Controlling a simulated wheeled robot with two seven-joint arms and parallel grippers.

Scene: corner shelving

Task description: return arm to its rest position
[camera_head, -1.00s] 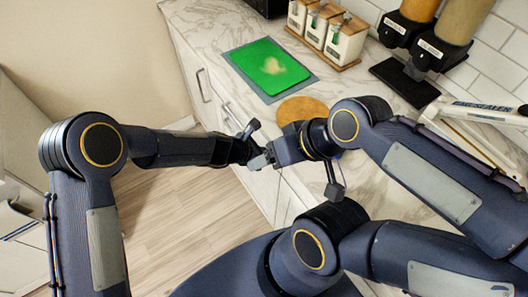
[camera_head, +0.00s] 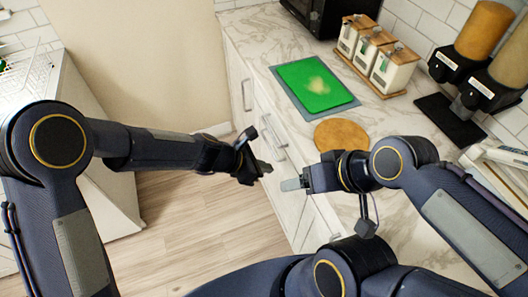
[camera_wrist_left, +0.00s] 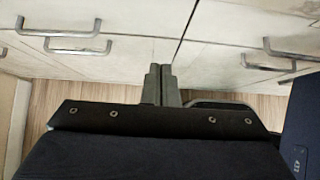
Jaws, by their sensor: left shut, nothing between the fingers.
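My left gripper (camera_head: 264,171) reaches in from the left in the head view, in front of the drawer fronts and above the floor. Its two fingers lie together and empty in the left wrist view (camera_wrist_left: 160,72). My right gripper (camera_head: 291,185) points left, a short gap to the right of the left one. It is seen side-on near the counter's front edge, and the space between its fingers is hidden. Both arms are bent in front of my body and hold nothing that I can see.
The marble counter (camera_head: 250,35) carries a green board (camera_head: 312,86), a round wooden board (camera_head: 340,134), a rack of canisters (camera_head: 372,52) and dispensers (camera_head: 470,60). Drawers with metal handles (camera_wrist_left: 72,35) face my left gripper. The wooden floor (camera_head: 190,220) is clear.

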